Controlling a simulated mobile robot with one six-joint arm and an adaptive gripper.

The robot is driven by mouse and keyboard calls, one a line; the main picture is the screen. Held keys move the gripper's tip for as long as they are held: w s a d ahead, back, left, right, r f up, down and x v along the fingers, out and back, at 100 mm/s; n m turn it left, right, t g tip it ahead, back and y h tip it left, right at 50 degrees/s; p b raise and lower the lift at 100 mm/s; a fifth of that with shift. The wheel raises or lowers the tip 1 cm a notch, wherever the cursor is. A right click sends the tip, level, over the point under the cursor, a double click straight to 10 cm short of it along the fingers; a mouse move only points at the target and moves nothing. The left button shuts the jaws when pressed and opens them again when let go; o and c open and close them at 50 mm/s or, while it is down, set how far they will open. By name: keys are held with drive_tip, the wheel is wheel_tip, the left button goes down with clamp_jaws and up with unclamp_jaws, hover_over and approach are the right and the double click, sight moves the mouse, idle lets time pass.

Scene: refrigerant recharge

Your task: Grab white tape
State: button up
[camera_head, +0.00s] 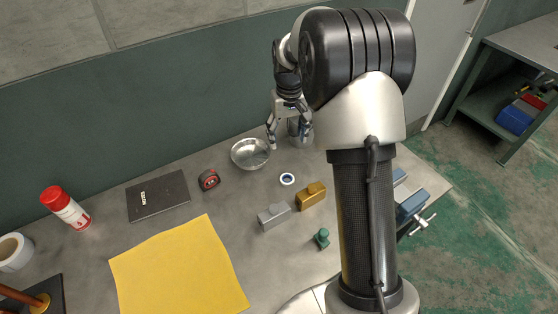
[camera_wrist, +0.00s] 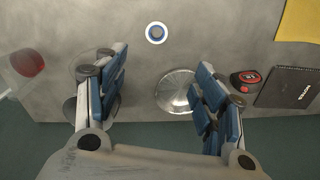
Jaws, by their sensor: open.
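A small white tape roll (camera_head: 287,179) with a blue inner ring lies flat on the grey table, right of the metal bowl. It also shows in the wrist view (camera_wrist: 156,33), near the top centre, beyond my fingertips. My gripper (camera_head: 289,138) is above the back of the table, near the wall. It is open and empty, with its two blue-padded fingers wide apart in the wrist view (camera_wrist: 157,82). The tape is apart from the fingers. A larger white roll (camera_head: 14,252) stands at the far left of the table.
The metal bowl (camera_head: 250,153) and a red-black round item (camera_head: 209,180) are left of the small roll. Grey (camera_head: 274,215) and brass (camera_head: 311,195) blocks and a green piece (camera_head: 322,238) are nearer. A yellow cloth (camera_head: 178,270), black notebook (camera_head: 158,196) and red-capped can (camera_head: 66,208) lie left.

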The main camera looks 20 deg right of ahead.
wheel_tip(320, 180, down, 4)
drive_tip(key=w+d, duration=0.1)
drive_tip(key=w, duration=0.1)
drive_tip(key=b, duration=0.3)
hover_over(287, 180)
wheel_tip(287, 180, down, 11)
drive_tip(key=shift+r, duration=0.1)
drive_tip(key=shift+a+f+b, duration=0.1)
drive_tip(key=shift+f+b, duration=0.7)
drive_tip(key=shift+f, duration=2.3)
drive_tip(key=shift+c, duration=0.5)
drive_tip(key=c, duration=0.8)
drive_tip(key=shift+r, duration=0.1)
